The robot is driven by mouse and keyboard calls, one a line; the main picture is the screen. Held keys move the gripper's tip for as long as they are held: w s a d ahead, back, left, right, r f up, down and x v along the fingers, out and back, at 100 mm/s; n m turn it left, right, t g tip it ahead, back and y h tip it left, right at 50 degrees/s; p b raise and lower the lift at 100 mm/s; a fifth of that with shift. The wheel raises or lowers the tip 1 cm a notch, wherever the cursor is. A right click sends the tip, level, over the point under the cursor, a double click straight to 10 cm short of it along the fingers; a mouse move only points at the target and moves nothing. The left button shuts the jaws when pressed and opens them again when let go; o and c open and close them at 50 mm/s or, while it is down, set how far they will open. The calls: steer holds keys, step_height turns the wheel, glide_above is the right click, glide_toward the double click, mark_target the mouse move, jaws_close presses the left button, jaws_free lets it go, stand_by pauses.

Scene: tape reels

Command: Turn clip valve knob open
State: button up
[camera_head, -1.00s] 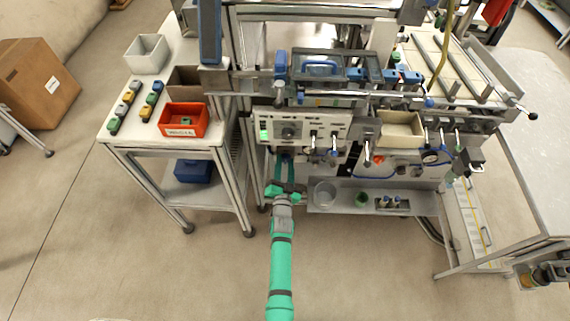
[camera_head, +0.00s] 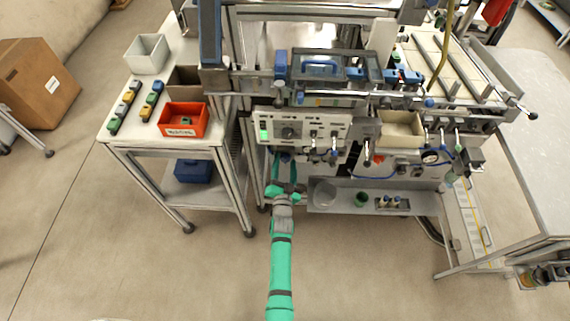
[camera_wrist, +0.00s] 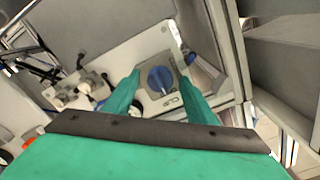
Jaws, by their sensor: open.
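The clip valve knob (camera_wrist: 160,79) is a blue round knob on a grey plate lettered "CLIP" in the wrist view. My gripper (camera_wrist: 160,95) is open, with one green finger on either side of the knob. Whether the fingers touch the knob cannot be told. In the head view my gripper (camera_head: 286,190) is low in front of the machine, below its control panel. The knob is hard to make out there, partly hidden behind the fingers.
The control panel (camera_head: 300,127) with small levers is just above my gripper. A cart (camera_head: 130,147) with a red bin (camera_head: 183,120) stands left. Floor in front is free.

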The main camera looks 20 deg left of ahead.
steer(key=v, duration=1)
steer(key=shift+s, duration=0.4)
steer(key=shift+s+d, duration=0.1)
steer(key=shift+d, duration=0.05)
steer(key=s+d+r+h, duration=0.1)
steer(key=s+d, duration=0.2)
steer(key=s, duration=0.4)
steer(key=s+d+r+n+g+h, duration=0.1)
steer(key=s+d, duration=0.3)
steer(key=s, duration=0.2)
steer(key=s+d+r+h, duration=0.1)
steer(key=s+d, duration=0.2)
steer(key=s, duration=0.4)
steer(key=s+d+r+n+h, duration=0.1)
steer(key=s+d+r, duration=0.2)
steer(key=s+r, duration=0.4)
steer(key=s+d+r+n+g+h, duration=0.1)
steer(key=s+d+r, duration=0.2)
steer(key=s+r, duration=0.4)
steer(key=shift+s+d+r+n, duration=0.25)
steer(key=shift+n, duration=0.15)
